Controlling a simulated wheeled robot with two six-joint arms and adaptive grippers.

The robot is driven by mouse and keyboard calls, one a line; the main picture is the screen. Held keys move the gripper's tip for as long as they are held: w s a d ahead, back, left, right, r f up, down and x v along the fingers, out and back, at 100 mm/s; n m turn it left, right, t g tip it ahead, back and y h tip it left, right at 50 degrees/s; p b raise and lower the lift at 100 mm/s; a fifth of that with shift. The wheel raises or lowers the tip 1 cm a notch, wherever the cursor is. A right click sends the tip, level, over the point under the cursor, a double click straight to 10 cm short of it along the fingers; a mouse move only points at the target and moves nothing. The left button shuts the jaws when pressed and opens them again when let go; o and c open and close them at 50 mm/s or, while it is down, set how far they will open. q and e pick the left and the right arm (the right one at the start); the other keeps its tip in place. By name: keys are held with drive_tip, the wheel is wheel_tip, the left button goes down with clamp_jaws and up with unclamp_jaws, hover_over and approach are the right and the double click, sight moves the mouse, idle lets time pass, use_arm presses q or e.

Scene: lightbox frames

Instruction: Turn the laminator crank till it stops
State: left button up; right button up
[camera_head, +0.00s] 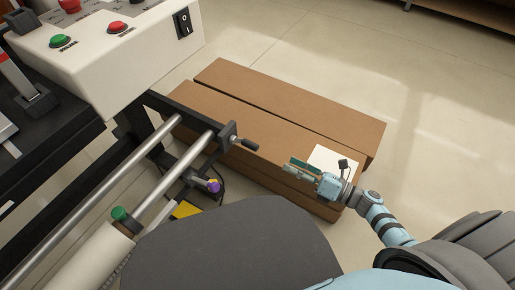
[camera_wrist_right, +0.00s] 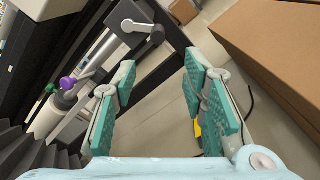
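The laminator crank (camera_head: 236,139) is a grey arm with a black handle at the end of the machine's frame. In the right wrist view the crank (camera_wrist_right: 137,27) shows ahead of the fingers, towards the upper left, with its black knob to the right. My right gripper (camera_head: 295,167) is to the right of the crank in the head view, apart from it, above the cardboard boxes. In the wrist view the right gripper (camera_wrist_right: 160,80) has its teal pads wide apart with nothing between them. My left gripper is not in view.
The white control box (camera_head: 110,50) with red and green buttons stands at upper left. Metal rollers (camera_head: 170,180) run along the frame. Long brown cardboard boxes (camera_head: 290,100) lie on the floor behind my right gripper. The pale floor (camera_head: 430,90) is clear at right.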

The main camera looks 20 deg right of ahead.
sight(257, 149)
drive_tip(key=w+a+n, duration=0.2)
drive_tip(key=w+a, duration=0.1)
drive_tip(key=w+a+n+b, duration=0.1)
drive_tip(key=w+a+n, duration=0.1)
drive_tip(key=w+a, duration=0.1)
drive_tip(key=w+a+n, duration=0.1)
drive_tip(key=w+a, duration=0.2)
drive_tip(key=w, duration=0.2)
drive_tip(key=shift+w+a+r+n+b, duration=0.2)
drive_tip(key=shift+n+b, duration=0.2)
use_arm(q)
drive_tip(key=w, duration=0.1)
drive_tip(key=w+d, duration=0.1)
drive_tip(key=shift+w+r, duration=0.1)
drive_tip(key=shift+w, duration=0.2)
use_arm(e)
clamp_jaws()
